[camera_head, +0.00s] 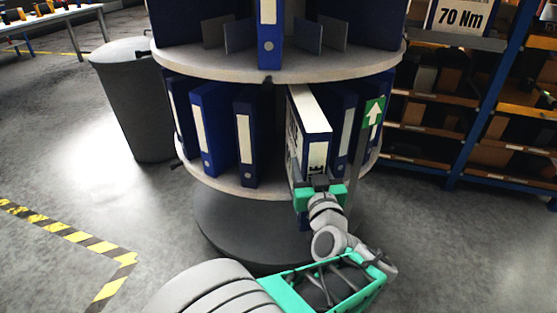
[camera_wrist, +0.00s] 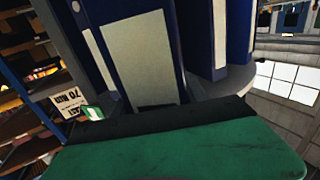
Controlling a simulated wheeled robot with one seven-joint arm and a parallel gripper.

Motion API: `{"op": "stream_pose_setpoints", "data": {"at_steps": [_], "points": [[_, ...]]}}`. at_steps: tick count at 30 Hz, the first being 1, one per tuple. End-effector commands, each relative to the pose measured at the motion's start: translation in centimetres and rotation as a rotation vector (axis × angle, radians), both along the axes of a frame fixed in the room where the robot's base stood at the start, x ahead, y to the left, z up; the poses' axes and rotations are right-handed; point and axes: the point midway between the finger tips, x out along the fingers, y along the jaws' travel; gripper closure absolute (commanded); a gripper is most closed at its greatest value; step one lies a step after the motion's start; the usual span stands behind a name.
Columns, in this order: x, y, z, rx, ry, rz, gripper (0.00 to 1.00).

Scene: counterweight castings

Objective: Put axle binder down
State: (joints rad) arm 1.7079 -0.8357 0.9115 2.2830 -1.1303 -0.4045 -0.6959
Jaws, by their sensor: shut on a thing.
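The axle binder (camera_head: 312,128) is blue with a white printed label and white top edge; its lettering is only partly readable. It stands roughly upright, slightly tilted, at the front of the lower tier of a round carousel shelf (camera_head: 225,183). My gripper (camera_head: 320,184) is shut on the lower part of its spine. A bit of blue shows below the gripper, under the rim level. I cannot tell whether the binder rests on the shelf. In the wrist view, a blue binder with a large pale label (camera_wrist: 140,55) fills the middle, just beyond my dark fingers.
Blue binders (camera_head: 208,128) stand left of it on the same tier, with another (camera_head: 342,130) close on its right. A green arrow sign (camera_head: 373,112) is at the right. The upper tier (camera_head: 200,66) hangs above. A grey bin (camera_head: 138,105) stands left; racks (camera_head: 440,130) stand right.

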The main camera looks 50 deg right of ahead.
Motion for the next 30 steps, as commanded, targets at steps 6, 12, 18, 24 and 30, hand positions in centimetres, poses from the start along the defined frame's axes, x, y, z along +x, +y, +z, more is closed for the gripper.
{"op": "stream_pose_setpoints", "data": {"at_steps": [6, 12, 18, 24, 30], "points": [[3.2, -2.6, 0.4, -0.004, -0.002, 0.008, 1.00], [7.5, -6.5, 0.3, -0.005, -0.003, 0.004, 1.00], [11.6, -10.1, 0.3, -0.006, -0.004, 0.003, 1.00], [13.4, -11.9, 0.2, -0.007, -0.005, 0.001, 1.00], [13.4, -11.9, -2.8, -0.003, -0.004, 0.000, 1.00]]}}
